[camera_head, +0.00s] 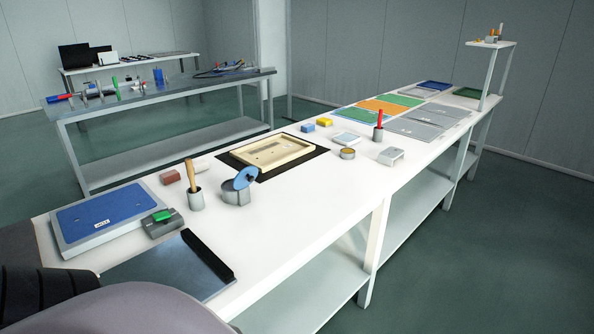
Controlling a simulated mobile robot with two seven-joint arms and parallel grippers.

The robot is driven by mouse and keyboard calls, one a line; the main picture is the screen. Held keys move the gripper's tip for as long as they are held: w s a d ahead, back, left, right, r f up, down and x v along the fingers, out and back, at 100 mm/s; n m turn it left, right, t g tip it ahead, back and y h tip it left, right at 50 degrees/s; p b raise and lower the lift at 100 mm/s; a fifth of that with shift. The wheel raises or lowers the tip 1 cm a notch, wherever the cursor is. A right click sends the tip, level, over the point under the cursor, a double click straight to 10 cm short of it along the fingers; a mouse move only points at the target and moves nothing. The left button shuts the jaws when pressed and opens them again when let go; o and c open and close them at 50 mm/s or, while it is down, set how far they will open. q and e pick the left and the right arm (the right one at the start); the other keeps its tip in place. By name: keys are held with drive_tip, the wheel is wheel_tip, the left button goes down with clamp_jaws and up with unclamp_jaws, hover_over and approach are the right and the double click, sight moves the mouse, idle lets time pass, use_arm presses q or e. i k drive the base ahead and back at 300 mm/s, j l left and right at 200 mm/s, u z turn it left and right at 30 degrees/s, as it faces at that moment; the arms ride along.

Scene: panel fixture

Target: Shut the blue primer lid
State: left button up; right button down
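The blue primer lid (246,176) is a round blue disc with a small hole or mark near its middle. It stands tilted up at the rim of a short grey metal can (236,197), so the can's top is at least partly uncovered. The can stands on the white table, left of the middle of the view. The inside of the can is too small to make out. Neither of my grippers shows in this view.
A grey cup with a wooden handle (191,172) stands close left of the can. A framed cream panel (270,152) on a black mat lies behind it. A blue-topped box (103,217), a green-topped block (162,220) and a dark sheet (172,268) lie nearer. White table right of the can is clear.

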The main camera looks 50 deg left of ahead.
sight(246, 176)
drive_tip(key=i+l+u, duration=0.1)
drive_tip(key=i+u, duration=0.3)
drive_tip(key=i+l+u, duration=0.2)
drive_tip(key=i+u, duration=0.25)
drive_tip(key=i+l+u, duration=0.15)
drive_tip(key=u, duration=0.3)
drive_tip(key=i+l+u, duration=0.2)
drive_tip(key=u, duration=0.25)
drive_tip(key=i+l+u, duration=0.1)
drive_tip(key=l+u, duration=0.35)
drive_tip(key=i+l+u, duration=0.1)
drive_tip(key=l+u, duration=0.15)
drive_tip(key=u, duration=0.2)
